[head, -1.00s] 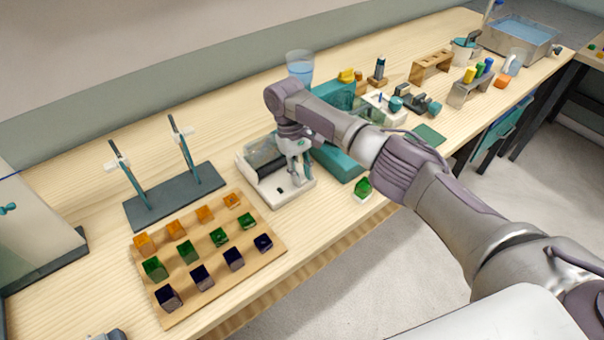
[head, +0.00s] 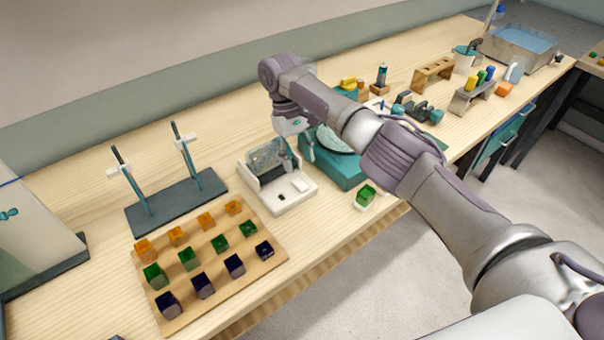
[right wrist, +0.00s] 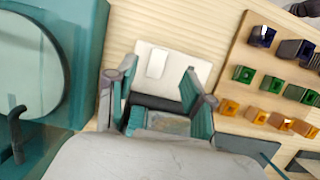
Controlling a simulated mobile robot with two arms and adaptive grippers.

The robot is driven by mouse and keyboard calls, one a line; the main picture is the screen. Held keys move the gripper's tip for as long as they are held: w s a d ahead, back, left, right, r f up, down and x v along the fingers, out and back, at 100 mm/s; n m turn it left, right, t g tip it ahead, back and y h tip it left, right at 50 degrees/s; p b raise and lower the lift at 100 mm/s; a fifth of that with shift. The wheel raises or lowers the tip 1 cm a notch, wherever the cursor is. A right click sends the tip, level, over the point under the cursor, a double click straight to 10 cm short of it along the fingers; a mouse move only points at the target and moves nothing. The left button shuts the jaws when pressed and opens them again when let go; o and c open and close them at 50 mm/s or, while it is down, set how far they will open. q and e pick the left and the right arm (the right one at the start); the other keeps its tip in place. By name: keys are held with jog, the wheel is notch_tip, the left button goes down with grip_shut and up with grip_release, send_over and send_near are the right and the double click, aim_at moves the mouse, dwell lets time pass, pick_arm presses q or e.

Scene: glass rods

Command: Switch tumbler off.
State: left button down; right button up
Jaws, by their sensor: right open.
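The tumbler is a small white machine (head: 293,203) near the bench's front edge, with a dark drum (head: 268,160) at its back. On its front top are a pale rectangular plate (head: 300,186) and a small black part (head: 282,198). I cannot read the switch's state. My right gripper (head: 296,146) is open and empty, above the drum's right rear side, apart from the front controls. In the right wrist view the open fingers (right wrist: 160,86) frame the tumbler's white top (right wrist: 190,62) and its pale plate (right wrist: 157,64). My left gripper is not clearly in view.
A teal machine (head: 345,172) with a round disc stands close right of the tumbler. A wooden board (head: 218,272) with several coloured glass pieces lies to the left, before a dark twin-post stand (head: 175,202). A green piece (head: 365,194) sits at the front edge.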

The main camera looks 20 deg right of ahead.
jog(key=v, duration=0.5)
dwell(0.4)
